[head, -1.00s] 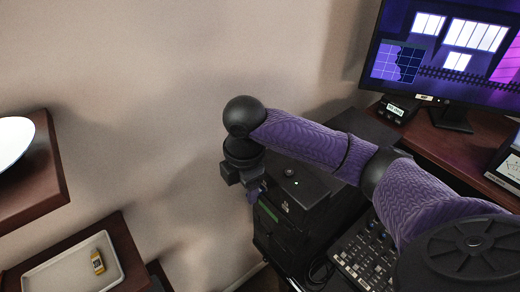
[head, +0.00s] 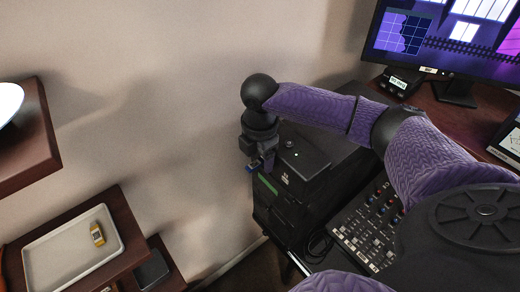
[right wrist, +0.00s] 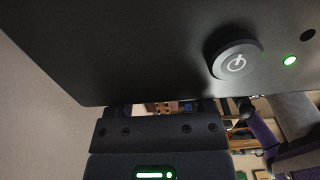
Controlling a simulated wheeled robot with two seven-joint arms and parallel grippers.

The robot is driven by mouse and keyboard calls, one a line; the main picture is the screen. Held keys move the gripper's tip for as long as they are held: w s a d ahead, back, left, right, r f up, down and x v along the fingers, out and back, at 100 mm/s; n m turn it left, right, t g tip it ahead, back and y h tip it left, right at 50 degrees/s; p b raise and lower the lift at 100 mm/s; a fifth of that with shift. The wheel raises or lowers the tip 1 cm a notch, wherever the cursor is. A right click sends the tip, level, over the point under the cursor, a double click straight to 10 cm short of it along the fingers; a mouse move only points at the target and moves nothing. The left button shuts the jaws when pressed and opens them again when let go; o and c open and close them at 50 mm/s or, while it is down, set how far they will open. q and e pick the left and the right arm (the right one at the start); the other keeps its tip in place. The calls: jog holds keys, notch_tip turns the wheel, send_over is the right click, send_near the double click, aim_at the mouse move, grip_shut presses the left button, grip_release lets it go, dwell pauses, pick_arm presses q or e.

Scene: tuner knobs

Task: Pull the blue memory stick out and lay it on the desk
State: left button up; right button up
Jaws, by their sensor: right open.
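My right gripper (head: 257,160) hangs at the near left end of the black computer tower (head: 315,172), beside its top front edge. It is open. A small blue piece (head: 251,168) shows at the fingertips in the head view; it looks like the memory stick, but it is too small to tell how it sits between the fingers or in the tower. In the right wrist view the tower's dark panel (right wrist: 120,50) fills the upper part, with a round power button (right wrist: 236,62) and a green light; no memory stick can be made out there. My left gripper is out of view.
A light tray (head: 72,262) holding a yellow item (head: 97,234) stands on a brown shelf at lower left. A mixer with knobs (head: 367,222) lies right of the tower. A monitor (head: 450,40) and small display box (head: 398,84) stand on the desk (head: 440,103). The wall is close behind the gripper.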

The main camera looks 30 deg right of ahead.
grip_shut()
jog(key=shift+s+a+r+p, duration=0.1)
jog(key=shift+a+p, duration=0.8)
jog(key=shift+a, duration=0.3)
jog(key=shift+s+a+p, duration=0.1)
jog(key=shift+a+p, duration=0.5)
jog(key=shift+a, duration=0.5)
